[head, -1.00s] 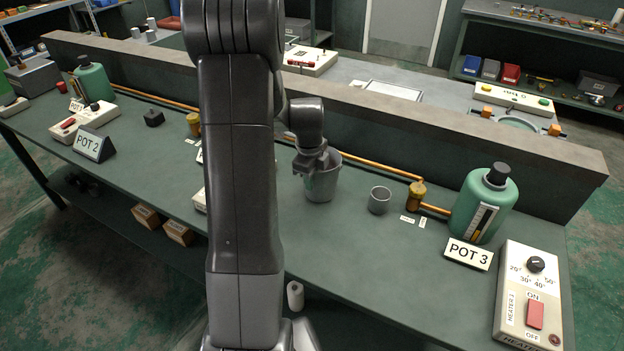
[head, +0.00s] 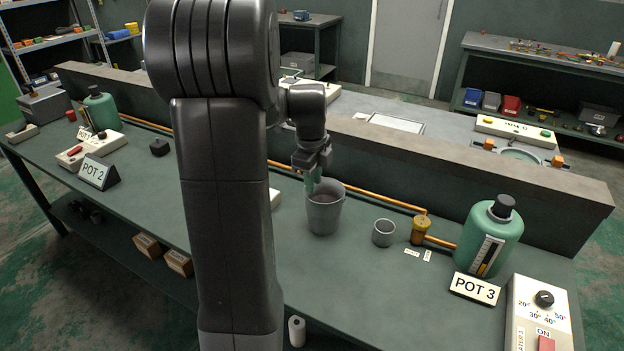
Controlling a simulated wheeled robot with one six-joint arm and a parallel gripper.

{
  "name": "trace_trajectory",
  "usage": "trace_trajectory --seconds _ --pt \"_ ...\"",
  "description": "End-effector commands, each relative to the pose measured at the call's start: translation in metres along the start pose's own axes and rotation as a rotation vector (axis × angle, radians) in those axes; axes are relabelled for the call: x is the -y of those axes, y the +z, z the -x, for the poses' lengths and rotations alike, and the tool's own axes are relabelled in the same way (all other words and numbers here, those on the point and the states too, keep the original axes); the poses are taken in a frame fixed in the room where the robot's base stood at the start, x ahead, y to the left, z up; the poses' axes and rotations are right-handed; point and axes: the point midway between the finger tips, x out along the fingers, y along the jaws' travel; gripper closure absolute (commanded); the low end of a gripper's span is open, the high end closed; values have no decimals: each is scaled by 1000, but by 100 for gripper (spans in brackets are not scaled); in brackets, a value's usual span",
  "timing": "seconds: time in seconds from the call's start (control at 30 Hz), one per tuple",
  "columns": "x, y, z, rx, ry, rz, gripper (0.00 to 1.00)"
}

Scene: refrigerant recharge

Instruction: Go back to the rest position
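My gripper (head: 314,186) points down at the rim of a grey metal bucket (head: 324,215), at its back left side, above the bench. Its fingertips are small and partly dark, so I cannot tell whether they are open or shut, or whether they touch the rim. The bucket stands upright on the green bench (head: 370,290). My own arm fills the left middle of the view and hides part of the bench behind it.
Right of the bucket stand a small grey cup (head: 383,233), a brass valve (head: 420,230) on a copper pipe, a green bottle (head: 487,240), the POT 3 sign (head: 474,289) and a heater box (head: 540,312). A raised ledge (head: 470,175) runs behind. The POT 2 sign (head: 98,173) is left.

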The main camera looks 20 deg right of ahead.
Motion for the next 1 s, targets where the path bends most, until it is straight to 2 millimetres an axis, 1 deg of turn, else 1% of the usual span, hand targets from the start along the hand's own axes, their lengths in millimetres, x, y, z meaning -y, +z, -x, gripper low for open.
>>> trace_trajectory --seconds 0.13,0.27,0.8,0.83,0.87,0.9,1.0 --pt "0 0 -6 -1 2 0 76" --pt "0 0 -21 -2 3 0 76" --pt "-1 -1 -126 -2 3 0 76" --pt "0 0 -124 -1 0 1 76" --pt "1 0 -115 1 -4 0 76" --pt "2 0 -110 2 -5 0 76" --pt "2 0 -100 1 -3 0 76"
